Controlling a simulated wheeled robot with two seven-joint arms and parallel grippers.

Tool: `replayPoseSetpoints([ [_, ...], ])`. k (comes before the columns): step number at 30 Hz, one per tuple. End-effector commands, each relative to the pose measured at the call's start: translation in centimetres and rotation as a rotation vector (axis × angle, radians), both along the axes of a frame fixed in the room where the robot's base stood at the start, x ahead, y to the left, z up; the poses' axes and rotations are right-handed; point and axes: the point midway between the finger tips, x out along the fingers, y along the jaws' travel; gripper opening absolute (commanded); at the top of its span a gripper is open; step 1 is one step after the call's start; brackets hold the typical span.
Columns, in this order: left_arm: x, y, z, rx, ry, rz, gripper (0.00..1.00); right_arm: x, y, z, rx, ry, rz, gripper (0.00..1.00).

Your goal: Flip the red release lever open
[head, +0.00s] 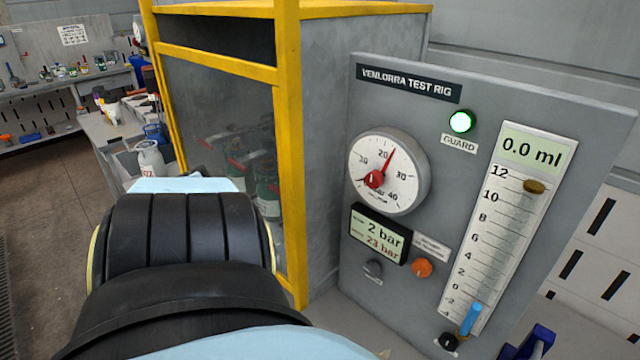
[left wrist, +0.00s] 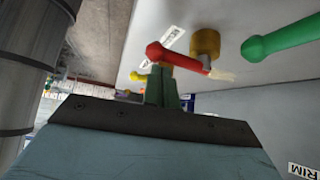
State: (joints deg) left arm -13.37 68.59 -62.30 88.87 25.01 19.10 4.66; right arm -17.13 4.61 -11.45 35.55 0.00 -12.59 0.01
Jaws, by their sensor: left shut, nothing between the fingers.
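The red lever (left wrist: 178,60) is in the left wrist view, just above the middle, with a rounded knob at its left end. It lies slantwise beside a brass-coloured fitting (left wrist: 205,43) on a pale grey surface. My left gripper (left wrist: 164,80) shows dark green fingers, shut and empty, with their tips just below the red lever in the picture. I cannot tell whether they touch it. In the head view my left arm fills the lower left, and neither the left gripper nor the lever can be made out. My right gripper is not in view.
A green lever (left wrist: 285,40) lies right of the red one, and a small yellow handle (left wrist: 138,77) to its left. In the head view a yellow-framed cabinet (head: 288,150) stands beside a grey test-rig panel (head: 480,130) with a gauge (head: 400,185) and lit green guard lamp (head: 461,122).

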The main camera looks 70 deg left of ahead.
Motion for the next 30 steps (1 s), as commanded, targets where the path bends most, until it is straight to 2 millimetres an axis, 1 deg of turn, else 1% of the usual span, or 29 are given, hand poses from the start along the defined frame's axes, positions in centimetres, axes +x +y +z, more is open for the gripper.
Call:
replayPoseSetpoints([
  [1,0.3,-0.9,0.7,-0.006,-0.003,0.001,0.00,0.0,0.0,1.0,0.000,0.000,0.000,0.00],
  [4,0.8,-2.4,1.1,-0.006,-0.004,0.003,0.00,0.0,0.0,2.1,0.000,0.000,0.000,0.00],
  [6,0.1,-0.7,2.0,0.004,0.000,0.001,0.00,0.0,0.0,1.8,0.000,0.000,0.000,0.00],
  [15,-1.6,2.8,6.3,0.001,0.000,-0.001,0.00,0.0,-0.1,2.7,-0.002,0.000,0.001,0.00],
  [21,-2.0,4.0,7.7,-0.003,-0.003,0.001,0.00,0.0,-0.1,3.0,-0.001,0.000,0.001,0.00],
  [30,-2.1,4.2,8.0,-0.003,-0.005,0.001,0.00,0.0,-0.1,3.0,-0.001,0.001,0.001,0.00],
])
